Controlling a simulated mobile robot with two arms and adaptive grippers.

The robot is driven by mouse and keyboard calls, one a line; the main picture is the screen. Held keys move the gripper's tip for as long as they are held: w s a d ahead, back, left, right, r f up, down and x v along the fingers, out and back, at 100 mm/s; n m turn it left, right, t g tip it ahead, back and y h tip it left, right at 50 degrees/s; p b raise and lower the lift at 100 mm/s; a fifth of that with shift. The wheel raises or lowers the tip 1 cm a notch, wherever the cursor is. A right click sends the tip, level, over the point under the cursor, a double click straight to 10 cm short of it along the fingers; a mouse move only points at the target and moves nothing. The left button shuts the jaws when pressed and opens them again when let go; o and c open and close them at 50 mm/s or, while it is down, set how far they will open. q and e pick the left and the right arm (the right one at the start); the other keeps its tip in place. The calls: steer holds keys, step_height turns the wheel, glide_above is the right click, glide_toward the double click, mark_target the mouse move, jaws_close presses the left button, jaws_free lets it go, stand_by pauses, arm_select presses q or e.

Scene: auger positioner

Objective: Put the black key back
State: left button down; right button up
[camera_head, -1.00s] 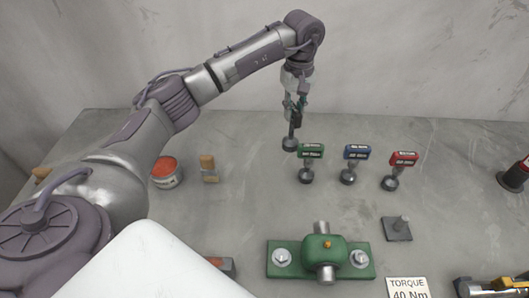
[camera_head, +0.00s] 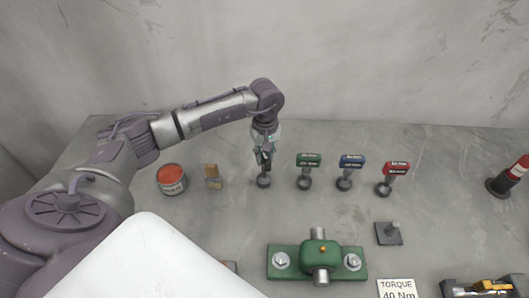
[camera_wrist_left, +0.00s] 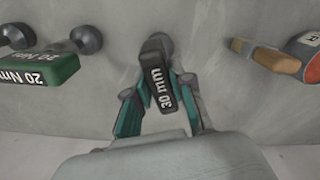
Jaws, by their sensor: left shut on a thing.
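The black key, labelled 30 Nm (camera_wrist_left: 160,88), is between the fingers of my left gripper (camera_head: 264,158), which is shut on it. Its round dark foot (camera_head: 264,182) hangs below the fingers, in line with the feet of the other keys. I cannot tell whether it touches the table. The green key (camera_head: 308,160), labelled 20 Nm in the wrist view (camera_wrist_left: 40,70), stands just right of it. The blue key (camera_head: 351,162) and red key (camera_head: 396,168) stand further right. My right gripper is not in view.
A red-topped tin (camera_head: 172,179) and a wooden-handled brush (camera_head: 213,176) stand left of the held key. A green fixture (camera_head: 319,258), a dark plate with a peg (camera_head: 388,236) and a "TORQUE 40 Nm" card (camera_head: 397,288) lie nearer. The table behind the keys is clear.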

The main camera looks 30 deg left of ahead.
arm_select(q)
steer(key=c, duration=1)
jaws_free()
steer(key=shift+r+b, duration=2.45)
steer(key=shift+r, duration=3.65)
